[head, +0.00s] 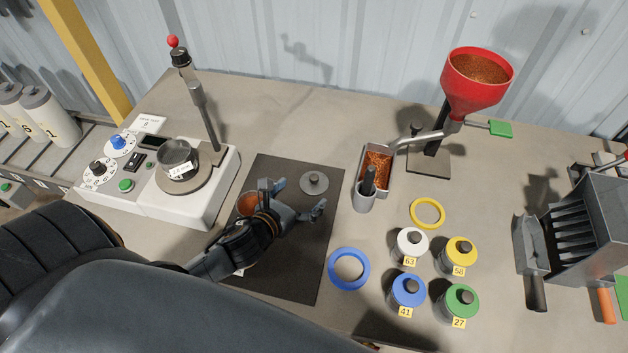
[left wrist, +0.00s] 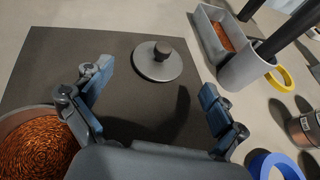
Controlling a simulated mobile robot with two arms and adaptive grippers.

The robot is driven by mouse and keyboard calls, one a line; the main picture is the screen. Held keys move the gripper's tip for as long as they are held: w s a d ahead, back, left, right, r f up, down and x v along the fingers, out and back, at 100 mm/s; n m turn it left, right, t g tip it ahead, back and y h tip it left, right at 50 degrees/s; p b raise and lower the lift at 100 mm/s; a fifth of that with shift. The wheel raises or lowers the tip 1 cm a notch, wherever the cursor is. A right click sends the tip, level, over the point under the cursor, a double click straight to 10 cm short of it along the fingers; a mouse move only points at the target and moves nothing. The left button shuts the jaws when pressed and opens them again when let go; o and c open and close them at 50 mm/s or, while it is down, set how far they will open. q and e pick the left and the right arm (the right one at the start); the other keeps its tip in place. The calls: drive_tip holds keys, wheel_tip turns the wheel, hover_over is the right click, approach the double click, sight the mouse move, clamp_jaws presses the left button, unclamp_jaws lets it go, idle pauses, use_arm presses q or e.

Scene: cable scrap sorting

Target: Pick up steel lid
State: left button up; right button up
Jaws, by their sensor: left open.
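The steel lid (head: 314,183) is a round grey disc with a dark knob. It lies flat on the dark mat (head: 290,275). In the left wrist view the lid (left wrist: 157,62) is beyond my fingertips, roughly centred between them. My left gripper (head: 300,198) is open and empty over the mat, just short of the lid in the head view. Its two blue-grey fingers (left wrist: 157,92) are spread wide in the left wrist view. A pot of copper granules (left wrist: 35,145) stands left of the gripper, partly cut off; in the head view my arm partly hides it. My right gripper is not in view.
A tray of copper granules (head: 378,157) and a grey cup (head: 364,199) stand right of the mat. A blue ring (head: 348,269), a yellow ring (head: 428,213) and several coloured-lid jars are further right. A white machine (head: 205,201) stands left.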

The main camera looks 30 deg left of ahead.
sight(312, 182)
use_arm(q)
drive_tip(key=x, duration=0.4)
drive_tip(key=shift+f+p, duration=0.1)
drive_tip(key=shift+p, duration=0.25)
drive_tip(key=c, duration=1.5)
drive_tip(key=shift+o, duration=0.2)
drive_tip(key=shift+r, duration=0.55)
wheel_tip(312, 182, up, 2)
drive_tip(key=shift+s+r+b, duration=0.1)
drive_tip(key=shift+r+b, duration=0.1)
drive_tip(key=shift+b, duration=0.1)
drive_tip(key=s+d+r+b, duration=0.1)
drive_tip(key=s+d+r, duration=0.5)
drive_tip(key=s+r, duration=0.5)
drive_tip(key=w+r+y+b, duration=0.1)
drive_tip(key=w+r, duration=0.4)
drive_tip(key=w, duration=0.3)
drive_tip(key=shift+w+a+n+b, duration=0.2)
drive_tip(key=shift+n+b, duration=0.15)
drive_tip(key=shift+n, duration=0.05)
